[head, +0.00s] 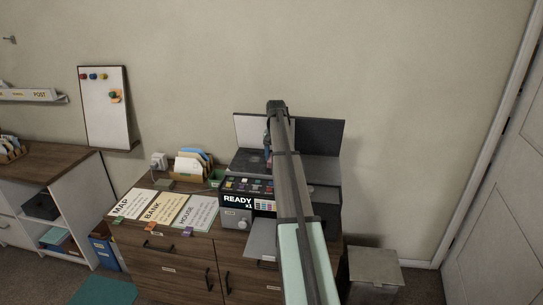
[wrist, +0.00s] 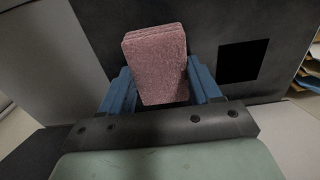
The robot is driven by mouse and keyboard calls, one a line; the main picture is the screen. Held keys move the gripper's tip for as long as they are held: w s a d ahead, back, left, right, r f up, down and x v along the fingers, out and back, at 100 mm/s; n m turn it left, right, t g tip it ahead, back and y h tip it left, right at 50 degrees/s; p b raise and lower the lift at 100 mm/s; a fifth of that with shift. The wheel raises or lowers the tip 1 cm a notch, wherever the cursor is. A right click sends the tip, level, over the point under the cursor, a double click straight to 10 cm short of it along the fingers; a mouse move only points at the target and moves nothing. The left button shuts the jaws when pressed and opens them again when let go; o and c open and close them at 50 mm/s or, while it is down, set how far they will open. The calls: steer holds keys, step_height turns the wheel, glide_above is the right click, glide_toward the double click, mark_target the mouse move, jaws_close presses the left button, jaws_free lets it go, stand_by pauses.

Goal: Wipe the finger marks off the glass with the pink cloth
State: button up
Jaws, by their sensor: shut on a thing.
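My gripper (wrist: 160,80) is shut on the pink cloth (wrist: 158,62), a folded, thick pad held between two blue fingers in the wrist view. In the head view my arm reaches over the printer (head: 233,198), and my gripper (head: 268,156) is mostly hidden behind it, near the dark flat top (head: 246,164) under the raised lid (head: 318,134). I take this flat top to be the glass. No finger marks can be made out. A dark surface lies behind the cloth in the wrist view; I cannot tell whether the cloth touches it.
The printer stands on a wooden cabinet (head: 165,258). Left of it are signs reading MAP, BANK and HOUSE (head: 198,213), a file holder (head: 190,166) and a white plug-like item (head: 159,160). A bin (head: 375,272) stands on the floor at right.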

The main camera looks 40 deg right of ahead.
mark_target(247, 161)
steer(key=shift+w+a+r, duration=0.2)
steer(key=shift+w+a, duration=1.25)
steer(key=shift+w, duration=0.05)
steer(key=shift+w+a+f, duration=0.2)
steer(key=shift+w+a, duration=1.2)
steer(key=shift+a, duration=0.05)
steer(key=shift+w+a+f, duration=0.15)
steer(key=shift+w+a, duration=1.25)
steer(key=shift+r, duration=3.05)
steer(key=shift+r, duration=0.1)
step_height(247, 161, up, 3)
steer(key=shift+f, duration=0.1)
